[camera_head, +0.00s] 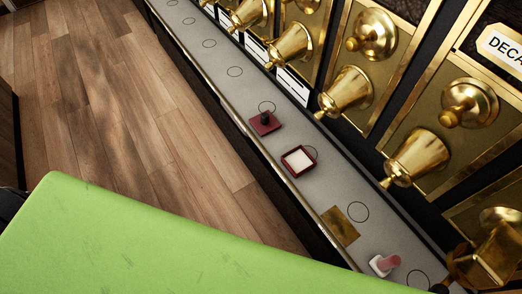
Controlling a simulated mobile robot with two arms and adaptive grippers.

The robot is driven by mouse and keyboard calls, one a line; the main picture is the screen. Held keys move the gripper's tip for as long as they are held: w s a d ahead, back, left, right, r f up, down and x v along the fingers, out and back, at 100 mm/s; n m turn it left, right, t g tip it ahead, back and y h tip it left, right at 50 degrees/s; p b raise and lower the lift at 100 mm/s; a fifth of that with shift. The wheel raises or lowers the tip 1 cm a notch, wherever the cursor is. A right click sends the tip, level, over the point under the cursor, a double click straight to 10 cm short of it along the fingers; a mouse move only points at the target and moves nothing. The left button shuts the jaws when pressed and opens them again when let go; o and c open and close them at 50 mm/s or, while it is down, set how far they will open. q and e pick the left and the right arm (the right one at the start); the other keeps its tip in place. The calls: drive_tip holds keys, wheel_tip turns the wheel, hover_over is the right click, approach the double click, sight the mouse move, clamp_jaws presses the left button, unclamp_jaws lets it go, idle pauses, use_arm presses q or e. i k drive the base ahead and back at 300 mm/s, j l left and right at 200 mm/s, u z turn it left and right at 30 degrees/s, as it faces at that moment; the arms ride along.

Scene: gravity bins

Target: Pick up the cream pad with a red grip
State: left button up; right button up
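The cream pad with a red grip (381,265) sits on the grey ledge at the lower right of the head view. Its base is a small pale block, and its pinkish-red grip leans to the right. It stands apart from the brass plate to its upper left and the drawn circle to its lower right. Neither of my grippers can be made out in the head view.
The narrow grey ledge (229,88) runs diagonally beneath brass bins. It carries a dark red block with a black knob (264,121), a dark red frame with a cream inside (298,161) and a brass plate (340,226). A brass spout (417,157) overhangs the ledge.

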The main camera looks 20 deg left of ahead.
sight(383, 266)
drive_tip(key=u, duration=0.1)
drive_tip(key=z, duration=1.5)
